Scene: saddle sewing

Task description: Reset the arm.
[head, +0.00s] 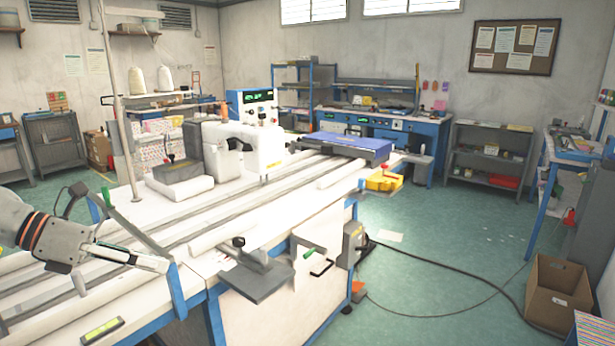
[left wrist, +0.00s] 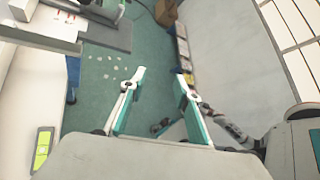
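My left gripper (head: 166,262) comes in from the left in the head view, above the near left part of the sewing table (head: 225,262). In the left wrist view its two fingers (left wrist: 160,75) stand apart, with only green floor seen between the tips. The left gripper is open and empty. My right gripper does not show clearly in either view. The white sewing machine (head: 240,145) stands on the table, beyond the left gripper and to its right.
A device with a yellow-green face (head: 102,330) lies on the near table surface, below the left gripper. A bracket with a dark plate (head: 257,280) juts from the table's front. A cardboard box (head: 558,293) stands on the floor at right.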

